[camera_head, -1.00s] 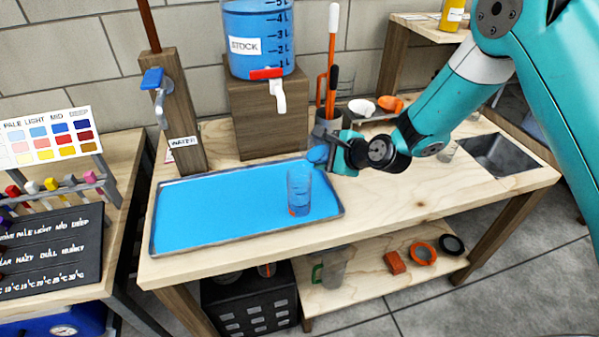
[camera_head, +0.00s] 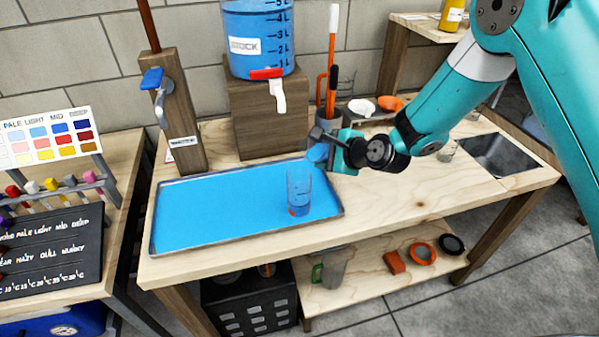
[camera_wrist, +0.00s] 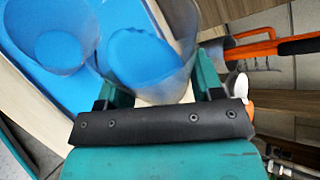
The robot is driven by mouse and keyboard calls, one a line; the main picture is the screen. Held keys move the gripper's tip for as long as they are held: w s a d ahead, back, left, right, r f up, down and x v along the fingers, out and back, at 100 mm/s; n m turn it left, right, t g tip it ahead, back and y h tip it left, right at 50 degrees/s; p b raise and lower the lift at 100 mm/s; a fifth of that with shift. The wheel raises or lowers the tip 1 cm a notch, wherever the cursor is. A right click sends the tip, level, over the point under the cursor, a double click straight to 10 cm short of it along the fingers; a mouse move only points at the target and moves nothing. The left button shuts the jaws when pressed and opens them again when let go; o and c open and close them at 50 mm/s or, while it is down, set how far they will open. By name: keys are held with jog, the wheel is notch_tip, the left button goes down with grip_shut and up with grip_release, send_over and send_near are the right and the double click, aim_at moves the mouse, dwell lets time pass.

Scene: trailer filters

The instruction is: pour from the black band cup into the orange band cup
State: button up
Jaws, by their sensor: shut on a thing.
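My gripper (camera_head: 333,153) is shut on a clear cup (camera_head: 317,153) with blue liquid, just right of and above the tray's right end. In the wrist view the held cup (camera_wrist: 150,62) shows between the two fingers. It looks tilted, but its angle is hard to judge, and I cannot make out a black band. The orange band cup (camera_head: 299,190) stands upright in the blue tray, left of and below the held cup. Its orange band is near its base. It also shows in the wrist view (camera_wrist: 55,45), beside the held cup. No falling stream is visible.
The blue tray (camera_head: 246,236) lies on the wooden bench (camera_head: 380,215). A stock tank (camera_head: 258,40) with a tap stands on a wooden block behind. A holder with upright tools (camera_head: 328,100) is close behind my gripper.

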jog(key=shift+r+n+t+h, duration=0.6)
jog(key=shift+r+n+t, duration=0.2)
jog(key=shift+r+n, duration=0.15)
dwell(3.4)
